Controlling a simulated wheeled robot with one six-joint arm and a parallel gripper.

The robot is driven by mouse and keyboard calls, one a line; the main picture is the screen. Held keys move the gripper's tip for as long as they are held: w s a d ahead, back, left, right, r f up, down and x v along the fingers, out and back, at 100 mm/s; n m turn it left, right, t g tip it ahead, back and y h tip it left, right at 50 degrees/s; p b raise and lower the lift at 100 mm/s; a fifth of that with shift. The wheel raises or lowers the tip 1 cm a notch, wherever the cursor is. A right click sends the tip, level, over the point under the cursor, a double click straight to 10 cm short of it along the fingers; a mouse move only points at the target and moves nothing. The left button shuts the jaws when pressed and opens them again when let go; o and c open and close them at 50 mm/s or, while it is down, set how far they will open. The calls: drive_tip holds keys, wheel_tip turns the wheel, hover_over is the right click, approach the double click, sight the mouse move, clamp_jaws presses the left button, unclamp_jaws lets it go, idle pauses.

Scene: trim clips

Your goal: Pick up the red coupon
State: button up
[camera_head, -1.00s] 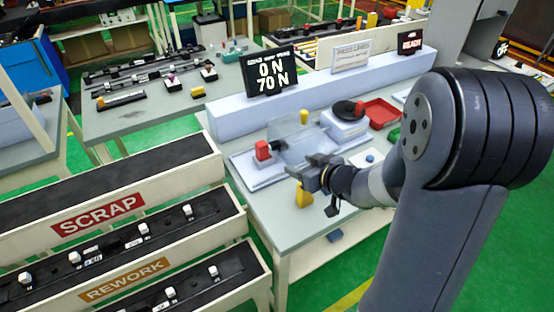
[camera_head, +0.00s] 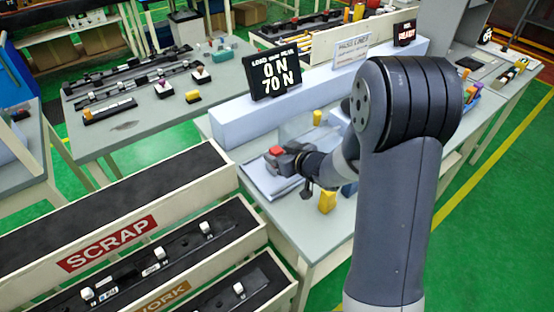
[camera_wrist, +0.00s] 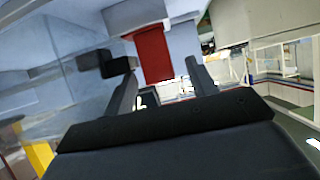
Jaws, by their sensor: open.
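The red coupon (camera_head: 276,150) stands upright at the left end of the pale fixture on the bench, mostly hidden behind my gripper (camera_head: 284,160) in the head view. In the wrist view the red coupon (camera_wrist: 153,54) is a red block straight ahead, in line with the gap between the fingers. My gripper (camera_wrist: 162,86) is open there, one dark finger on each side of the gap. Whether the fingers touch or reach around the coupon cannot be told.
A yellow piece (camera_head: 327,201) stands at the bench's front edge and another yellow piece (camera_head: 317,117) behind the fixture. A black readout (camera_head: 272,74) showing 0 N and 70 N stands behind. The SCRAP rack (camera_head: 107,243) is at front left.

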drive_tip(key=shift+c, duration=0.3)
drive_tip(key=c, duration=1)
